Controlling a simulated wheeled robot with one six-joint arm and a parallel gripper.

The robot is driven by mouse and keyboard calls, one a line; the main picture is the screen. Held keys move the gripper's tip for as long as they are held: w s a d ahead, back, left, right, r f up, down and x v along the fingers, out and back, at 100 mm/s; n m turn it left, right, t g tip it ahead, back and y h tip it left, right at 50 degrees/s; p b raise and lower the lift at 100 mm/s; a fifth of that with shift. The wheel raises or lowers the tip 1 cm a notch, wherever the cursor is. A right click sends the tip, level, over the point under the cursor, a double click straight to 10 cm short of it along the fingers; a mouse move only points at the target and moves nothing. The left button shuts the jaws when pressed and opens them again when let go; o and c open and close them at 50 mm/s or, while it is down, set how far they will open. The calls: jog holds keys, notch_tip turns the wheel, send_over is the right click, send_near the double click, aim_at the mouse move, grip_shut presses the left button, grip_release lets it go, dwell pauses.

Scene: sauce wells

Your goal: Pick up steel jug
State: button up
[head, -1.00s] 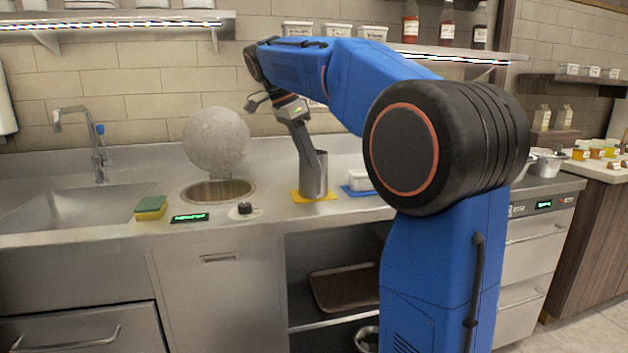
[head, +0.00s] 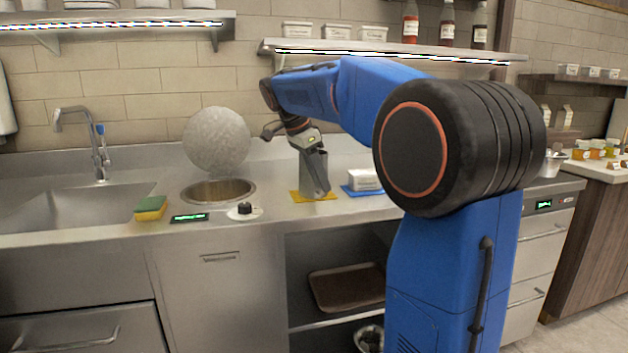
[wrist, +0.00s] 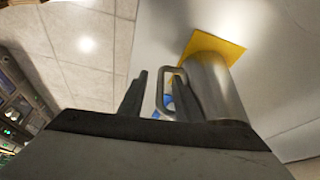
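The steel jug (head: 322,184) stands upright on a yellow mat (head: 301,197) on the steel counter. In the wrist view the jug (wrist: 217,88) is right of centre, with its loop handle (wrist: 161,92) facing left. My gripper (wrist: 160,75) is open, one finger to the left of the handle's outer bar and the other overlapping the handle's opening. Contact with the handle cannot be told. In the head view my gripper (head: 310,160) points down in front of the jug and hides part of it.
A white tub (head: 363,178) on a blue mat stands right of the jug. To the left are a round well (head: 248,188) with a raised round lid (head: 216,140), a black knob (head: 245,208), a sponge (head: 150,207) and a sink (head: 75,208). A shelf (head: 390,51) runs above.

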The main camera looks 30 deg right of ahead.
grip_shut()
dwell(1.3)
